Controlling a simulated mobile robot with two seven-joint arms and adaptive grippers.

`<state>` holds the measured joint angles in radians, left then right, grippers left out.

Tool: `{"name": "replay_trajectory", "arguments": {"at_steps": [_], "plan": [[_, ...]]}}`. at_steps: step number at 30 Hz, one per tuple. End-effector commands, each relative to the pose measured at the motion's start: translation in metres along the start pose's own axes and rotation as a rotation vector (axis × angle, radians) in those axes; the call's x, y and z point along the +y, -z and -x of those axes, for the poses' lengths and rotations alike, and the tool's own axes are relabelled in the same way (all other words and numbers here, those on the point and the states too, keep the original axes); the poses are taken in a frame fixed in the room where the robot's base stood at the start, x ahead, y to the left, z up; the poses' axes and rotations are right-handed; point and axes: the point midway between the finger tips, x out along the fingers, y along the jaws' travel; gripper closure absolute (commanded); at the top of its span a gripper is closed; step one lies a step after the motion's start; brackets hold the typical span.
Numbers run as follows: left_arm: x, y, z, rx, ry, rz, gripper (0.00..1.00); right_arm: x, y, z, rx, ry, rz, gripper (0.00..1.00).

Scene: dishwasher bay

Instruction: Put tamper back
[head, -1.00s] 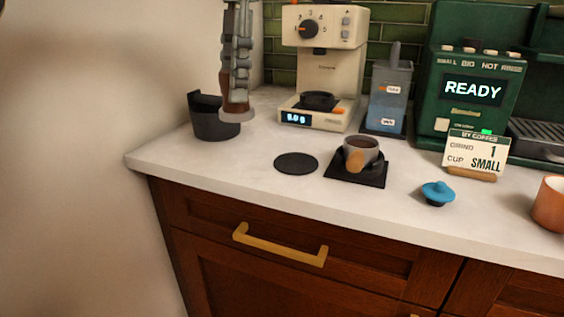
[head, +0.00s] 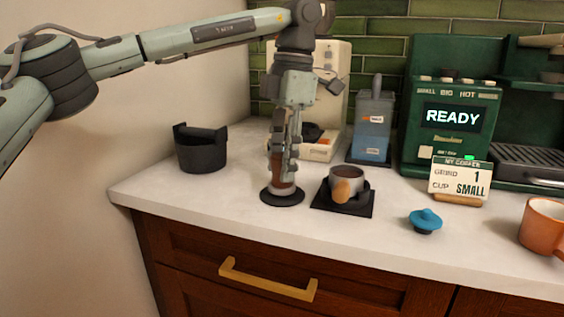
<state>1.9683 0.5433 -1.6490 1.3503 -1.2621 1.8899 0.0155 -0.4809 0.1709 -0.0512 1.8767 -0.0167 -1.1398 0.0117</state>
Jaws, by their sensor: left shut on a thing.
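The tamper (head: 283,186) has a brown handle and a pale metal base. It stands upright over the round black mat (head: 283,199) on the counter; whether its base touches the mat I cannot tell for sure. My left gripper (head: 283,157) points down from above and is shut on the tamper's handle, hiding much of it. The portafilter (head: 346,178), a metal basket of dark coffee with a wooden handle, rests on the square black stand (head: 326,205) just right of the tamper. My right gripper is not in view.
A black bin (head: 201,150) stands at the left. The cream grinder (head: 340,55) is partly hidden behind my arm. A blue-grey canister (head: 371,125), green coffee machine (head: 448,120), order sign (head: 459,180), blue distributor-like knob (head: 425,219) and orange mug (head: 543,226) stand further right.

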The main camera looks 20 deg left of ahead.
Motion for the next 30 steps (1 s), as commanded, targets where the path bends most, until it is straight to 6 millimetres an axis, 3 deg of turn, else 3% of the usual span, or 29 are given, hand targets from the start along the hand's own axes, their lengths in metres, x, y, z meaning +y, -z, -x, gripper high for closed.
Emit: {"name": "replay_trajectory", "arguments": {"at_steps": [12,13,18,30], "plan": [[-0.0003,-0.0012,-0.0089,-0.003,0.000,0.000,0.99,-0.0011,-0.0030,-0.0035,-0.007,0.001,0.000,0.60],[-0.0003,-0.0012,-0.0095,-0.002,0.000,0.000,0.65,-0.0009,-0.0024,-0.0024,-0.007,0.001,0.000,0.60],[-0.0003,-0.0012,-0.0087,-0.002,-0.001,0.000,0.45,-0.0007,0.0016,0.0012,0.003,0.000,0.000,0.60],[-0.0001,-0.0012,0.0004,-0.004,-0.001,0.001,0.45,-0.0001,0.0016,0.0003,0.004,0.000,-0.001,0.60]]}}
